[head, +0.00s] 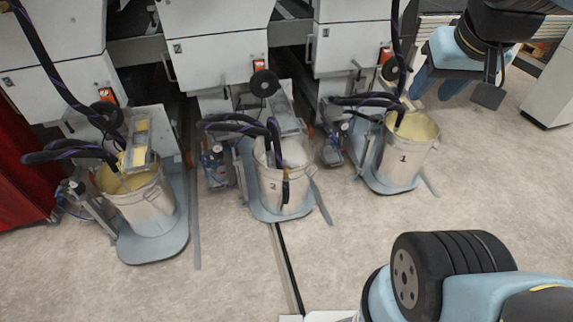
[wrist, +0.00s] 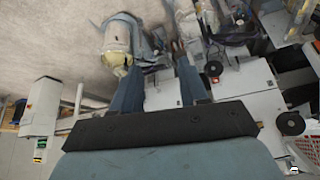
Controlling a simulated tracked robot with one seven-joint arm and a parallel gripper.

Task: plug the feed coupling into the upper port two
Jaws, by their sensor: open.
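My gripper (head: 432,88) hangs at the upper right of the head view, right of bucket 1. In the wrist view its two blue fingers (wrist: 156,82) stand apart, with nothing between them. Dark hoses (head: 238,122) run into bucket 2 (head: 284,190) at the middle station; one end hangs down the bucket's front. I cannot tell which part is the feed coupling. Upper port two cannot be made out.
Bucket 1 (head: 403,155) and a left bucket (head: 141,200), both holding yellowish material, stand on blue-grey platforms with hoses. White machine cabinets (head: 215,62) line the back. A red panel (head: 22,170) is at far left. Open floor (head: 330,250) lies in front.

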